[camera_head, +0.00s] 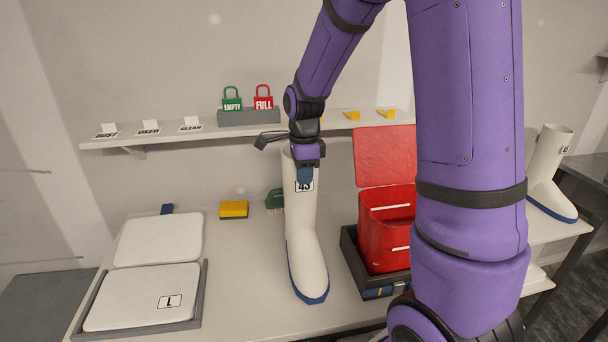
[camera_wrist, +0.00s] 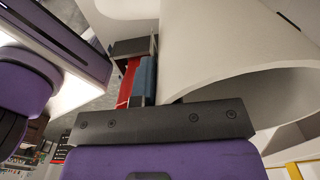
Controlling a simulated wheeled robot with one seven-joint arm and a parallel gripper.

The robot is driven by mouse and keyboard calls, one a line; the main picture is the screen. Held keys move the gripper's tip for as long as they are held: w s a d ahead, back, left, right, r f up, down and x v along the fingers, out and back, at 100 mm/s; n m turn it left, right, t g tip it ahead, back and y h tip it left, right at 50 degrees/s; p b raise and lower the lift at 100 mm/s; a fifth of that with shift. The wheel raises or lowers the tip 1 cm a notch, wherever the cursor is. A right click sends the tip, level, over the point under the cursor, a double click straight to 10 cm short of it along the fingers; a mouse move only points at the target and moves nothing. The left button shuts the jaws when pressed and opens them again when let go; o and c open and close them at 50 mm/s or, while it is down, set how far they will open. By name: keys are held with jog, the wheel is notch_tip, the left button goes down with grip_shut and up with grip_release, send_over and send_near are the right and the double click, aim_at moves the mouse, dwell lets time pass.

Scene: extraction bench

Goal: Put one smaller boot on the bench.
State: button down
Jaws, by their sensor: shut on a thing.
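A white boot (camera_head: 303,235) with a blue sole and a label reading 43 is upright over the middle of the bench (camera_head: 235,290), toe towards me. I cannot tell whether its sole touches the bench top. My gripper (camera_head: 304,172) is shut on the wall of its shaft near the top. In the wrist view the boot's wide shaft opening (camera_wrist: 235,60) fills the upper right, beside a blue finger (camera_wrist: 146,80). A second white boot (camera_head: 548,165) with a blue sole stands upright on a surface at the right; its label is too small to read.
A red open box (camera_head: 375,225) in a dark tray stands right of the held boot. A white lidded case marked L (camera_head: 140,312) lies at left. A yellow sponge (camera_head: 234,209) and green brush (camera_head: 274,199) are behind. A shelf (camera_head: 180,136) holds padlocks and small signs.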

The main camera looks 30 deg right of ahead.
dwell(0.3)
jog(key=c, duration=1.3)
grip_release()
jog(key=shift+f, duration=0.1)
notch_tip(320, 180, up, 12)
jog(key=shift+r, duration=0.15)
jog(key=s+a+r+n+t, duration=0.2)
jog(key=s+a+n, duration=0.1)
jog(key=s+n, duration=0.8)
jog(key=s+a+r+n+t, duration=0.3)
jog(key=s+a+n, duration=0.1)
jog(key=s+n, duration=0.7)
jog(key=shift+s+a+n, duration=0.2)
jog(key=shift+s+n, duration=0.1)
jog(key=shift+s, duration=0.5)
jog(key=shift+r, duration=0.1)
